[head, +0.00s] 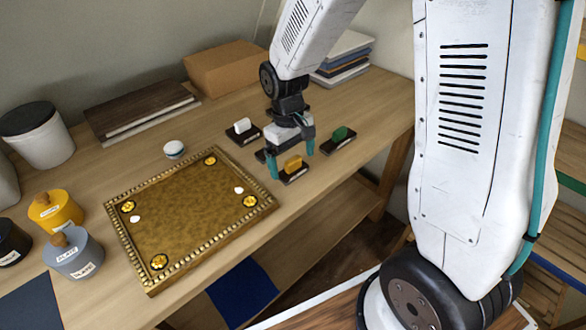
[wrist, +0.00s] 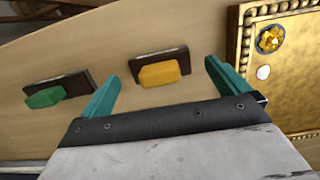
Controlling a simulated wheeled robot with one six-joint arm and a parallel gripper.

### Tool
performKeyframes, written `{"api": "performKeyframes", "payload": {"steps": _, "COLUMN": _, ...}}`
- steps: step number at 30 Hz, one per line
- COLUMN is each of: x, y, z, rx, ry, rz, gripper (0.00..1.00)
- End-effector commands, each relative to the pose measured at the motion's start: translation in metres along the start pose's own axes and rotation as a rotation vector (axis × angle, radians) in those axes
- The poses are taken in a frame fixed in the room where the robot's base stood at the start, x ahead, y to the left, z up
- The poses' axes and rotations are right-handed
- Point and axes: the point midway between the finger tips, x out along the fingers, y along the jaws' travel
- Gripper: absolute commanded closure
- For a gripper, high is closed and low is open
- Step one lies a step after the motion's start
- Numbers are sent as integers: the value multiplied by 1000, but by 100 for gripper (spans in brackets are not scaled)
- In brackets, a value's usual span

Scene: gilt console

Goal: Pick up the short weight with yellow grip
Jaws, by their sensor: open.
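The weight with the yellow grip (head: 293,164) stands on the wooden table, right of the gilt tray. It has a dark base, and its grip also shows in the wrist view (wrist: 160,75). My gripper (head: 291,165) is open above and around this area, with teal fingers. In the wrist view the fingers (wrist: 160,80) point toward the weight, which lies between and just beyond their tips. Nothing is held. I cannot tell the exact height of the fingertips over the table.
A green-grip weight (head: 340,134) stands to the right and a white-grip weight (head: 242,126) behind left. The gilt tray (head: 128,236) lies left, with a small white-lidded jar (head: 174,149) behind it. A cardboard box (head: 222,68) stands at the back. The table's front edge is close.

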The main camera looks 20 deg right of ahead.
Motion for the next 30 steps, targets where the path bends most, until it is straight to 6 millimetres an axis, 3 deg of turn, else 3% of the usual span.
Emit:
{"api": "performKeyframes", "payload": {"steps": 4, "x": 17, "y": 0, "z": 0, "rx": 0, "ry": -2, "rz": 0, "gripper": 0}}
{"api": "performKeyframes", "payload": {"steps": 12, "x": 20, "y": 0, "z": 0, "rx": 1, "ry": 0, "rz": 0, "gripper": 0}}
{"api": "performKeyframes", "payload": {"steps": 14, "x": 20, "y": 0, "z": 0, "rx": 1, "ry": 0, "rz": 0, "gripper": 14}}
{"api": "performKeyframes", "payload": {"steps": 18, "x": 20, "y": 0, "z": 0, "rx": 1, "ry": 1, "rz": 0, "gripper": 52}}
{"api": "performKeyframes", "payload": {"steps": 30, "x": 17, "y": 0, "z": 0, "rx": 1, "ry": 2, "rz": 1, "gripper": 52}}
